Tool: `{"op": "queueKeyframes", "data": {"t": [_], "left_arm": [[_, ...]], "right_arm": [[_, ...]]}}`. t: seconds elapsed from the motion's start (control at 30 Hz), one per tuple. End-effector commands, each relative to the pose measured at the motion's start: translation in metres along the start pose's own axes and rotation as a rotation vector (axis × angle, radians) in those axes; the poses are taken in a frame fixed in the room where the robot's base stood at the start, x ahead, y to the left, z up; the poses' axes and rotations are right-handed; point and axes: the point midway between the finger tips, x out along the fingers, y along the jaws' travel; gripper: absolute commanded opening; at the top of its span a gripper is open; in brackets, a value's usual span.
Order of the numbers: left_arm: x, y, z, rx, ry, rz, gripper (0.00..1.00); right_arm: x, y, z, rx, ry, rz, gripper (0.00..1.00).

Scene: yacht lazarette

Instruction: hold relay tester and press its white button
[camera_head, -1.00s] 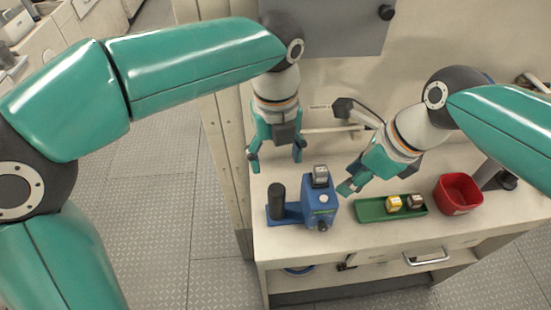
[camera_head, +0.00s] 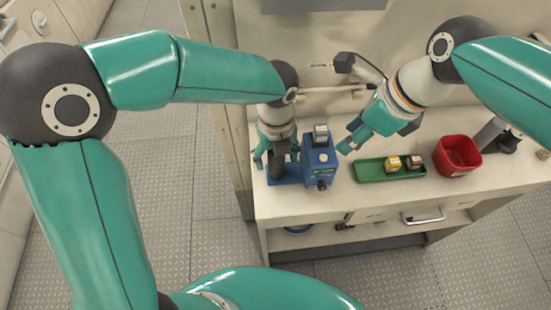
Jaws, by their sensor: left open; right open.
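The blue relay tester (camera_head: 318,168) stands on the bench, with a grey block (camera_head: 320,132) on its top and a dark knob low on its front. I cannot clearly make out its white button at this size. Its black upright handle (camera_head: 279,169) on the left is mostly hidden by my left gripper. My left gripper (camera_head: 276,160) is open, pointing down, with its fingers on either side of the handle. My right gripper (camera_head: 347,142) is open and empty, just right of the tester's top and apart from it.
A green tray (camera_head: 369,173) right of the tester holds a yellow block (camera_head: 392,163) and a dark block (camera_head: 415,161). A red bin (camera_head: 457,157) stands further right, with a grey cylinder on a dark base beyond it. The bench front is clear.

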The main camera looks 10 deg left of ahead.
Motion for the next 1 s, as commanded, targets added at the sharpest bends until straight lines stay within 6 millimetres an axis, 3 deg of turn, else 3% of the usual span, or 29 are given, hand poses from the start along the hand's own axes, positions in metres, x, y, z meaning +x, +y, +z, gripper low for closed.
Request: {"op": "queueKeyframes", "data": {"t": [0.2,0.5,0.93,1.0], "left_arm": [[0.017,0.000,0.000,-0.002,0.001,0.000,0.70],[0.018,0.000,0.000,-0.001,0.001,0.000,0.70],[0.018,0.000,0.000,-0.002,0.001,-0.001,0.00],[0.018,0.000,0.000,-0.002,0.001,-0.001,0.00]], "right_arm": [[0.000,0.000,0.000,0.000,0.000,0.000,0.42],[0.000,0.000,0.000,-0.001,0.000,0.000,0.42],[0.000,0.000,0.000,-0.001,0.000,0.000,0.42],[0.000,0.000,0.000,-0.001,0.000,0.000,0.42]]}}
